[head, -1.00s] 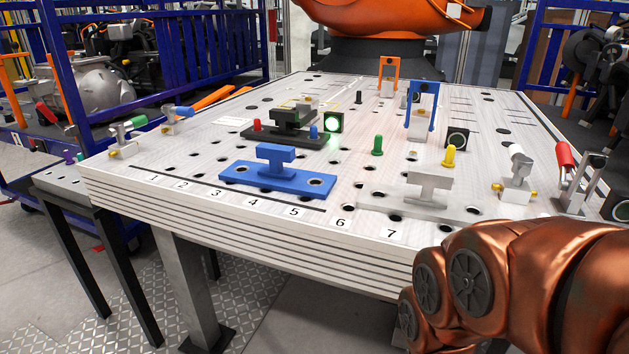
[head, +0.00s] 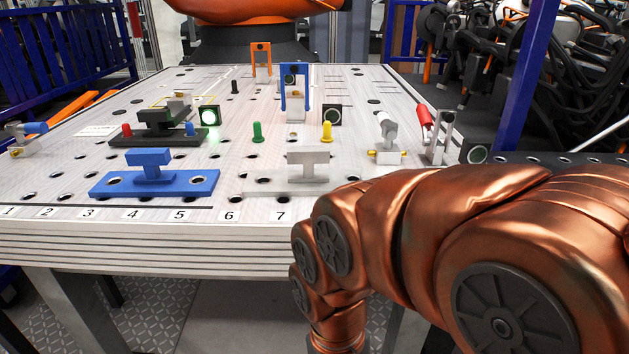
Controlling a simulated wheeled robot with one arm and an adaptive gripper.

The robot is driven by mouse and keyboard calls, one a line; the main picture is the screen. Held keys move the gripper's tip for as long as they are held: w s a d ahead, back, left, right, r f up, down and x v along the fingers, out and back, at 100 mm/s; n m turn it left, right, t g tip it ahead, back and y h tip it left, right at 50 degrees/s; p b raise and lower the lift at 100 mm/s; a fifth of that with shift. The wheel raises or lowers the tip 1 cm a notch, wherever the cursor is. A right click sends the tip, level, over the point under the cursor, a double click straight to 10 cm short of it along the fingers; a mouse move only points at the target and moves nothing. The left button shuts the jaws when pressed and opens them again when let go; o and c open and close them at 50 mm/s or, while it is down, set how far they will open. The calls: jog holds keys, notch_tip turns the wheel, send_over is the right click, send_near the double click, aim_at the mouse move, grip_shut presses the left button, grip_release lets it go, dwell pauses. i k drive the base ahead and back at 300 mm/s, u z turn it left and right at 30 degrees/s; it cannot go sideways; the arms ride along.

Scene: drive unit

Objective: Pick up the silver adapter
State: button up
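The silver adapter (head: 307,172) stands on the perforated table behind the number 7 label. It has a T-shaped handle on a flat base plate, and its right side lies close to my copper arm in the picture. My arm spans the lower right and bends down in front of the table edge. My gripper is not visible.
A blue adapter (head: 152,177) sits left of the silver one, with a black adapter (head: 165,128) behind it. Green (head: 257,132) and yellow (head: 327,131) pins stand behind the silver one. Clamps (head: 386,140) stand to the right. The table's front edge (head: 150,240) is near my arm.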

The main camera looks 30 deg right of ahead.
aim_at(308, 181)
jog(key=z, duration=0.05)
jog(key=k, duration=1.1)
jog(key=u, duration=0.85)
jog(key=i, duration=1.25)
jog(key=z, duration=0.55)
